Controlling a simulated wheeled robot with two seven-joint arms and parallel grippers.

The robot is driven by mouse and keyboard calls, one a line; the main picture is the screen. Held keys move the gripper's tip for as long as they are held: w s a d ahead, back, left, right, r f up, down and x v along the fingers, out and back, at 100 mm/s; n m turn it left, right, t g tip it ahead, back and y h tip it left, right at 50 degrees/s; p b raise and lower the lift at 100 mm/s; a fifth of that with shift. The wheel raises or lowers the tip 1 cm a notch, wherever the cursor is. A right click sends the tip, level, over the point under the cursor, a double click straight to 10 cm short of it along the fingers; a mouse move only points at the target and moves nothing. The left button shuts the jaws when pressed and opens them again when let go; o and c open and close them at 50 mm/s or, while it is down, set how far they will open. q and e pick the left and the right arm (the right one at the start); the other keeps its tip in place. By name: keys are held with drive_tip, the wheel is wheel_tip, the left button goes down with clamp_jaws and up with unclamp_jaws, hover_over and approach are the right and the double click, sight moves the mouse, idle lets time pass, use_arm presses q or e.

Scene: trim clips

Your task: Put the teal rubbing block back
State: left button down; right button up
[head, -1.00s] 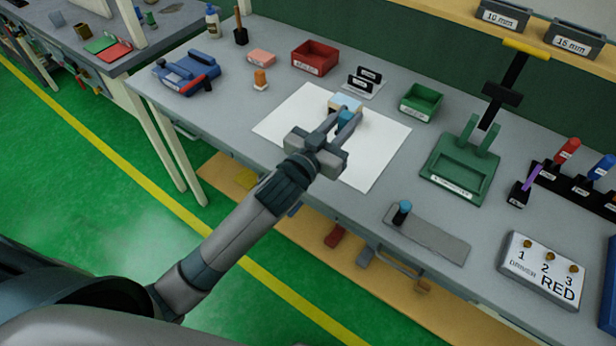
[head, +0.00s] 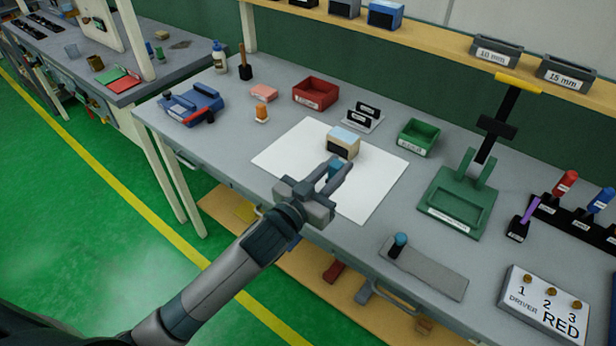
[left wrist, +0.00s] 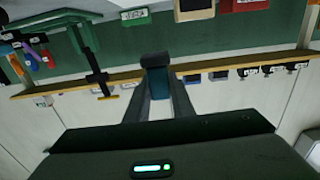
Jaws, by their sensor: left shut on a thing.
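The teal rubbing block (head: 336,167) is held between the fingertips of my left gripper (head: 337,172). In the left wrist view the block (left wrist: 158,78) shows a dark grey face and a teal side, pinched between the two fingers. The gripper is over the front part of a white sheet (head: 285,155), just in front of a cream box with a light blue top (head: 343,146). The block appears to be apart from the box. My right gripper is in neither view.
A grey plate with a teal knob (head: 435,268) lies at the front right. A green press-like stand (head: 455,200), green bin (head: 417,138), red bin (head: 315,92), blue tool (head: 192,105) and orange-topped item (head: 262,113) stand around the sheet. The sheet's left side is clear.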

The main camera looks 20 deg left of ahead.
use_arm(q)
drive_tip(key=w+a+f, duration=0.1)
drive_tip(key=a, duration=0.1)
drive_tip(key=w+a+f+p, duration=0.1)
drive_tip(key=w+a+f, duration=0.1)
drive_tip(key=a, duration=0.1)
drive_tip(key=w+a+f+p, duration=0.1)
drive_tip(key=a+f, duration=0.1)
drive_tip(key=shift+w+a+f, duration=0.1)
drive_tip(key=shift+w+a, duration=0.2)
drive_tip(key=shift+w+a+f, duration=0.15)
drive_tip(key=shift+a+f, duration=0.1)
drive_tip(key=shift+f, duration=0.1)
wheel_tip(320, 180, down, 3)
drive_tip(key=shift+f+p, duration=0.2)
drive_tip(key=shift+p, duration=0.25)
drive_tip(key=shift+f, duration=0.2)
drive_tip(key=shift+f, duration=0.25)
drive_tip(key=c, duration=1.5)
unclamp_jaws()
drive_tip(key=shift+r, duration=0.1)
drive_tip(key=shift+c, duration=0.2)
